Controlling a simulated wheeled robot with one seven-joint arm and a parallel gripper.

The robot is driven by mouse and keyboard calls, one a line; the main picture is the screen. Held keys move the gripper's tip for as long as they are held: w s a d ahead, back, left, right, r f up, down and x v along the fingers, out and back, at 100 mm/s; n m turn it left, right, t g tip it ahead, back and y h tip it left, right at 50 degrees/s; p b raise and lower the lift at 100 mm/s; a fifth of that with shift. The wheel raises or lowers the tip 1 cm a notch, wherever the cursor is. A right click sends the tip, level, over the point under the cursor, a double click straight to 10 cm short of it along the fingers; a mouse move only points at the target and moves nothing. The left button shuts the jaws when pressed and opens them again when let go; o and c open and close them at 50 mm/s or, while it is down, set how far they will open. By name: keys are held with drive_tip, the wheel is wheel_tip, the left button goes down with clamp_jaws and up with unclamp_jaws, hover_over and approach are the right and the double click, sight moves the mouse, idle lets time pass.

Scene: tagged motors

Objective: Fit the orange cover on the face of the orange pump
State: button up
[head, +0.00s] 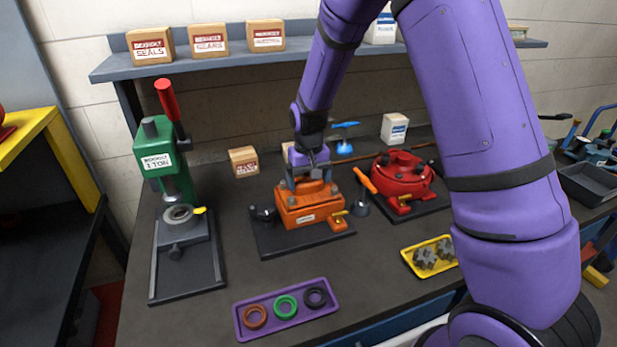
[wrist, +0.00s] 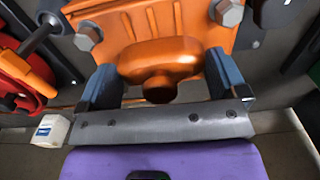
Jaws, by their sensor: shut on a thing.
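The orange pump (head: 297,217) sits on a dark base plate on the bench, below my gripper (head: 308,180). My gripper is shut on the orange cover (head: 313,187), which is over the top face of the pump. In the wrist view, the cover's rounded orange boss (wrist: 160,62) lies between the two blue-grey fingers of my gripper (wrist: 164,82). Grey hex bolt heads (wrist: 229,12) show on either side of the cover. I cannot tell whether the cover is fully seated or slightly above the face.
A red pump (head: 401,176) stands close on the right. A green press (head: 160,150) stands at the left. A purple tray (head: 287,325) with rings and a yellow tray (head: 411,262) with gears lie in front. A small carton (head: 244,161) stands behind.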

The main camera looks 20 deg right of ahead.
drive_tip(key=shift+f, duration=0.3)
drive_tip(key=o, duration=1.3)
drive_tip(key=shift+r, duration=3)
drive_tip(key=shift+r, duration=0.1)
wheel_tip(320, 180, up, 11)
drive_tip(key=shift+f, duration=0.2)
